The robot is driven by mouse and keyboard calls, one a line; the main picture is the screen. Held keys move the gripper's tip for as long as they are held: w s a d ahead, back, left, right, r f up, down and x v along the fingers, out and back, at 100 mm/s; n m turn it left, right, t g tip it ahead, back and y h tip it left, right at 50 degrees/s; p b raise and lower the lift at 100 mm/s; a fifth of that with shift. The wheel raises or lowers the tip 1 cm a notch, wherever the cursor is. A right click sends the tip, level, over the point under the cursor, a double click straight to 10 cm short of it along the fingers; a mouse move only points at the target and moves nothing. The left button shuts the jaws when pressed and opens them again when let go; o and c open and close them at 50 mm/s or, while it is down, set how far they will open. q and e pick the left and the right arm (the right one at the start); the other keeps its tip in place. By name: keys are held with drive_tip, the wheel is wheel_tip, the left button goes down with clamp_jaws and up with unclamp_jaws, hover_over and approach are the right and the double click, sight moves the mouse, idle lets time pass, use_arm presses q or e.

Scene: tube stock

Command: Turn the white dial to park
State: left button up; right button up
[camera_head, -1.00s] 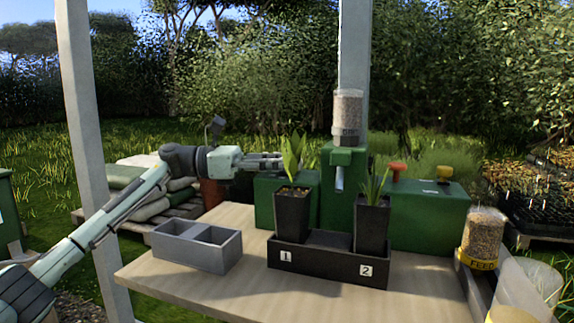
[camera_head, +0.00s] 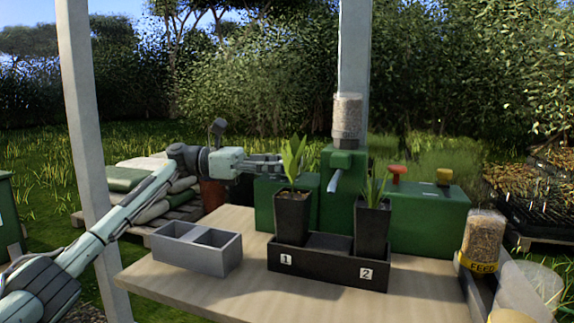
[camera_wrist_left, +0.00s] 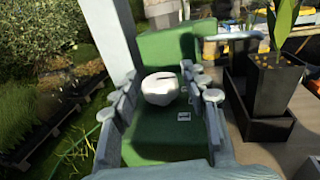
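The white dial (camera_wrist_left: 160,88) shows in the left wrist view on a green housing (camera_wrist_left: 155,135). A small pale label (camera_wrist_left: 184,117) sits below and right of it; its marking is too small to read. My left gripper (camera_wrist_left: 164,84) is open, with its fingers on either side of the dial and green showing between dial and right finger. In the head view my left gripper (camera_head: 268,165) reaches in from the left over the green machine (camera_head: 335,212), behind the left plant, and the dial is hidden there. My right gripper is not in view.
Plants in black pots (camera_head: 292,215) (camera_head: 371,228) stand in a black tray (camera_head: 325,266) marked 1 and 2. A metal spout (camera_head: 334,182) hangs below a grain hopper (camera_head: 347,115). A grey divided box (camera_head: 190,257) stands left.

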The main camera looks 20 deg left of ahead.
use_arm(q)
drive_tip(key=shift+o, duration=0.2)
drive_tip(key=shift+a, duration=0.1)
drive_tip(key=s+a, duration=0.2)
drive_tip(key=a, duration=0.9)
drive_tip(key=shift+a, duration=0.35)
